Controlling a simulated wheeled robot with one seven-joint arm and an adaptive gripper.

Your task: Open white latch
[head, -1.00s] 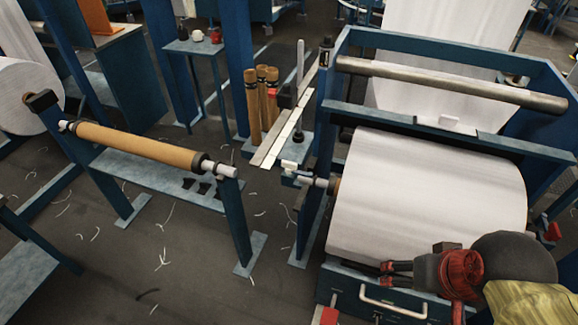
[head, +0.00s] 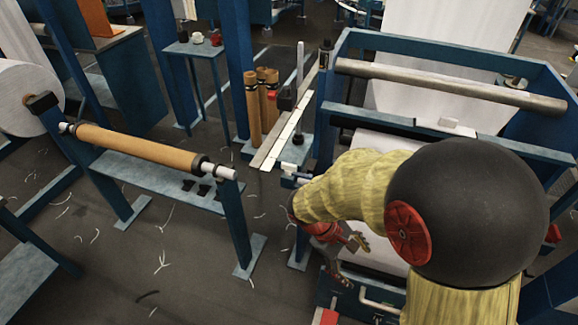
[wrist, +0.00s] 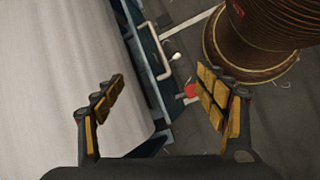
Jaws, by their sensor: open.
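I cannot tell for sure which part is the white latch. A small white block (head: 288,167) sits at the left post of the blue loom, beside the end of the roll. In the wrist view a short lever with a white ball end (wrist: 175,57) shows just right of a pale bar handle (wrist: 152,45) on the blue frame. My gripper (head: 349,257) hangs in front of the white fabric roll (head: 370,142), pointing down. In the wrist view my gripper (wrist: 160,92) has its fingers wide apart with nothing between them.
A red block (wrist: 190,90) is beside the blue frame. A brown roll (head: 140,152) lies on a blue stand to the left. Upright brown tubes (head: 254,105) stand behind. Grey floor (head: 200,270) with scattered threads is clear between the stand and loom.

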